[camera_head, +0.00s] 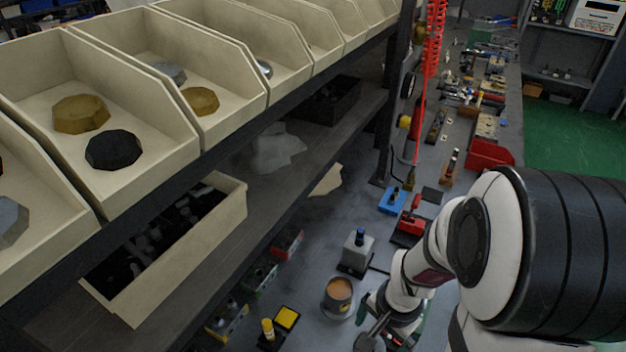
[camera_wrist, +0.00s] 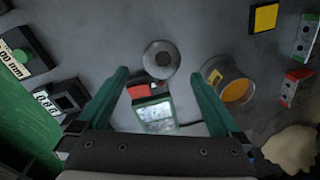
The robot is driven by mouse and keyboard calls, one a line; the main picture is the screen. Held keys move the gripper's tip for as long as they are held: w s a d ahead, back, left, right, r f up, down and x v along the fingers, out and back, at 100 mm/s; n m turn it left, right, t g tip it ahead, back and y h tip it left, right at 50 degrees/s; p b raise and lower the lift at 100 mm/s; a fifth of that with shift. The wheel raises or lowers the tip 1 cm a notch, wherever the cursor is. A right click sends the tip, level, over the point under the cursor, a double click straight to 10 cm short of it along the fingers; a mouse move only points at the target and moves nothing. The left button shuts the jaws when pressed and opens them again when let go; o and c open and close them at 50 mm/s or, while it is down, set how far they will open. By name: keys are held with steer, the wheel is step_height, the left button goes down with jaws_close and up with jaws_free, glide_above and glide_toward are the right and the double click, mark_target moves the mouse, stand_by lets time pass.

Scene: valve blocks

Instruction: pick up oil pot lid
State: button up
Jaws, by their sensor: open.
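The oil pot lid (camera_wrist: 161,59) is a round grey disc with a small central knob. It lies on the grey bench in the wrist view, just beyond and between my fingertips, not gripped. In the head view I cannot make it out; my arm covers that area. The oil pot (camera_wrist: 235,88) is an open grey cylinder with orange-brown contents, right of my fingers. The pot also shows in the head view (camera_head: 338,297), left of my wrist. My gripper (camera_wrist: 160,74) has two green fingers spread wide and empty, pointing down at the bench.
A red-and-green device (camera_wrist: 152,108) sits between my fingers, nearer the palm. Shelf bins fill the left.

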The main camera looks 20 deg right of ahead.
steer(key=f, duration=0.7)
steer(key=shift+w+a+f, duration=0.15)
steer(key=shift+w+f, duration=0.15)
steer(key=shift+w, duration=0.1)
steer(key=c, duration=1.1)
steer(key=shift+c, duration=0.2)
steer(key=shift+r, duration=0.1)
